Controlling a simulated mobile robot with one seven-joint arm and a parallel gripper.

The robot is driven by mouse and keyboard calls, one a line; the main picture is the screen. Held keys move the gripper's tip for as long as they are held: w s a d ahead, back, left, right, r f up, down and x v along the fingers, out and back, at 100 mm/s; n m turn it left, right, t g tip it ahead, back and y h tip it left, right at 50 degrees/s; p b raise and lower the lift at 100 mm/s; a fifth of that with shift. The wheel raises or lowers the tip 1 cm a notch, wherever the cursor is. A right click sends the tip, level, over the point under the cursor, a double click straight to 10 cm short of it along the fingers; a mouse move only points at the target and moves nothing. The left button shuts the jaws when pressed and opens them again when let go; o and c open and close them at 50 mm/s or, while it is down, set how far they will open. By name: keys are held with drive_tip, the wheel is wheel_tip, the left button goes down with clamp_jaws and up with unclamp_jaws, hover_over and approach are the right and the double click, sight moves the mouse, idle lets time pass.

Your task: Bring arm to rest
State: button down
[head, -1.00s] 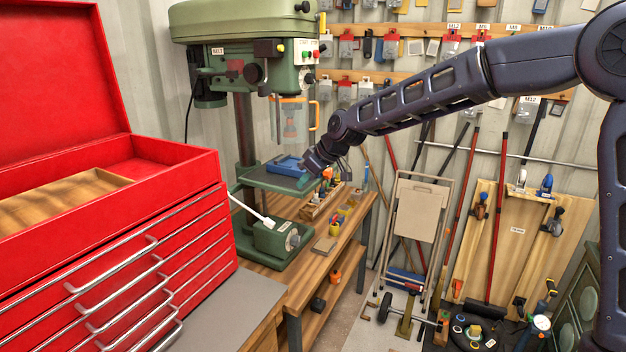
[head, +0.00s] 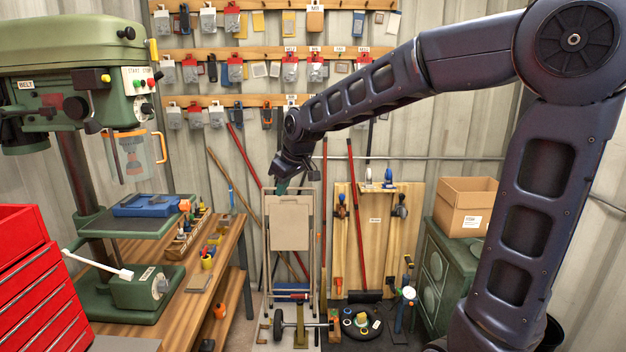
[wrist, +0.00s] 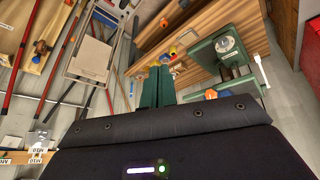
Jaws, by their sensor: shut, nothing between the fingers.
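My arm reaches in from the right in the head view, with its forearm angled down to the left. The gripper is small and partly dark there. In the wrist view the green fingers of my gripper (wrist: 157,86) lie side by side, shut with nothing between them.
A green drill press (head: 75,100) and a wooden bench (head: 205,275) stand on the left, with a red tool chest (head: 35,285) in front. A cardboard box (head: 465,207) sits on a green cabinet (head: 440,265) at right.

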drive_tip(key=s+d+m+t+h, duration=0.1)
drive_tip(key=s+d+m, duration=0.2)
drive_tip(key=d, duration=0.9)
drive_tip(key=s+d+m+h, duration=0.2)
drive_tip(key=s+d+m, duration=0.1)
drive_tip(key=d, duration=0.8)
drive_tip(key=s+d+f+m, duration=0.3)
drive_tip(key=s+d+m, duration=0.2)
drive_tip(key=s+d, duration=0.5)
drive_tip(key=d, duration=0.3)
drive_tip(key=shift+d+h, duration=0.25)
drive_tip(key=shift+h, duration=0.15)
drive_tip(key=shift+s, duration=0.1)
